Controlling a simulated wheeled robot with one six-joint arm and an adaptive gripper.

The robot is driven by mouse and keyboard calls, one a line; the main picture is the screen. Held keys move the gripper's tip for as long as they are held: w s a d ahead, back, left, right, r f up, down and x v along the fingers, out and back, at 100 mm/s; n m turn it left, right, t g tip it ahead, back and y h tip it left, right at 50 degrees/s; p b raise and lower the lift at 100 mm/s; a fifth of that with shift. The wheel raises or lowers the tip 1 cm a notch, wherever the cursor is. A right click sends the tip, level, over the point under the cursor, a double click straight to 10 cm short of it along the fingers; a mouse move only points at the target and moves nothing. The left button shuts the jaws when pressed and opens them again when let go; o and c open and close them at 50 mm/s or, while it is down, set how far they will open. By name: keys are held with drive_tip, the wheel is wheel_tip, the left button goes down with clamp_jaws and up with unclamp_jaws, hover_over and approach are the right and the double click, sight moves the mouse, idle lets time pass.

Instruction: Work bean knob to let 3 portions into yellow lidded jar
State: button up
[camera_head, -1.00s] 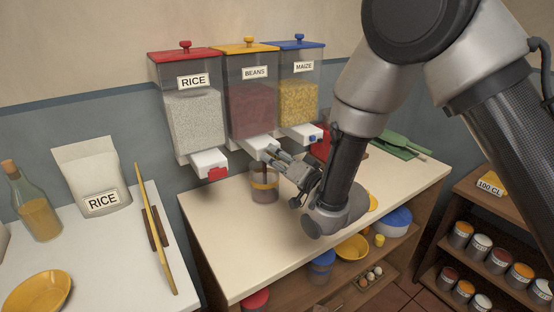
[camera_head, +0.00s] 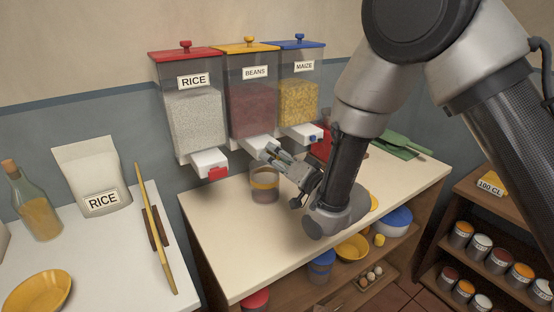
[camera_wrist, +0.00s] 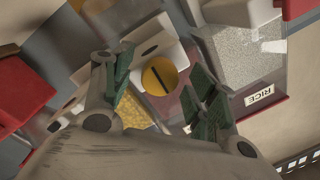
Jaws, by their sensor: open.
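The beans dispenser (camera_head: 252,100), with a yellow lid and dark red beans, hangs on the wall between rice and maize. Its round yellow knob (camera_wrist: 160,76) with a dark slot shows in the wrist view; my gripper hides it in the head view. My gripper (camera_head: 268,153) is at the white bean spout (camera_head: 256,145), its fingers spread on either side of the knob. A see-through jar (camera_head: 264,187) with a yellow band stands on the counter below the spout. It looks open at the top, with brownish contents low inside.
The rice dispenser (camera_head: 192,118) with its red knob is left, the maize dispenser (camera_head: 299,100) right. A yellow thing (camera_head: 374,202) on the counter is partly hidden by my arm. The counter (camera_head: 225,235) is clear in front.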

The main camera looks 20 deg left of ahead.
drive_tip(key=v, duration=0.7)
drive_tip(key=shift+s+d, duration=0.1)
idle(0.6)
drive_tip(key=s+a+n, duration=0.2)
drive_tip(key=s+a, duration=0.1)
drive_tip(key=w+a+n+t, duration=0.1)
drive_tip(key=w+n, duration=0.1)
drive_tip(key=n, duration=0.2)
drive_tip(key=w+a+n+h, duration=0.1)
drive_tip(key=w+n, duration=0.1)
drive_tip(key=n, duration=0.3)
drive_tip(key=w+a+n+t+h, duration=0.1)
drive_tip(key=w+n, duration=0.2)
drive_tip(key=n, duration=0.1)
drive_tip(key=shift+a+r+n+t, duration=0.15)
drive_tip(key=shift+r+n+t, duration=0.15)
drive_tip(key=shift+n, duration=0.1)
